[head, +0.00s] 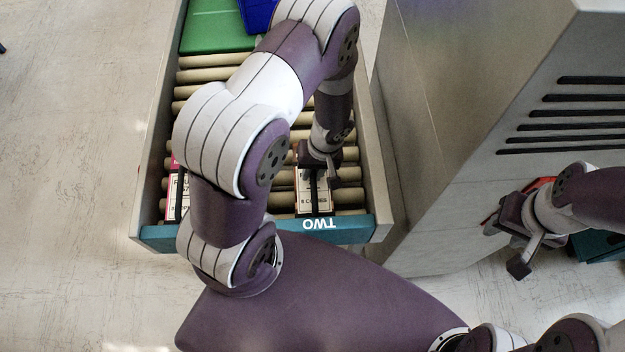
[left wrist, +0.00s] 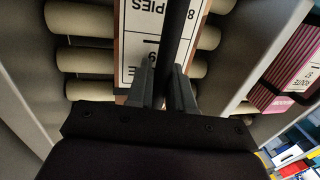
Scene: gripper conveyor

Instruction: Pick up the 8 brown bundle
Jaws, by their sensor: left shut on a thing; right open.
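The brown bundle (head: 303,203) lies on the rollers at the near end of the conveyor, by the teal end bar marked TWO (head: 345,230). Its white label shows an 8 and a black strap runs along its middle. In the left wrist view the bundle (left wrist: 137,45) shows a brown edge beside the label. My left gripper (head: 320,172) is down at the bundle, shut on it at the strap; the fingers (left wrist: 165,88) stand either side of the black strip. My right gripper (head: 512,245) is open and empty at the right, away from the conveyor.
A pink bundle (head: 173,205) lies at the conveyor's left side, partly behind my left arm; it shows striped in the left wrist view (left wrist: 285,72). Green (head: 215,28) and blue (head: 257,14) items lie at the far end. A grey cabinet (head: 470,110) stands close on the right.

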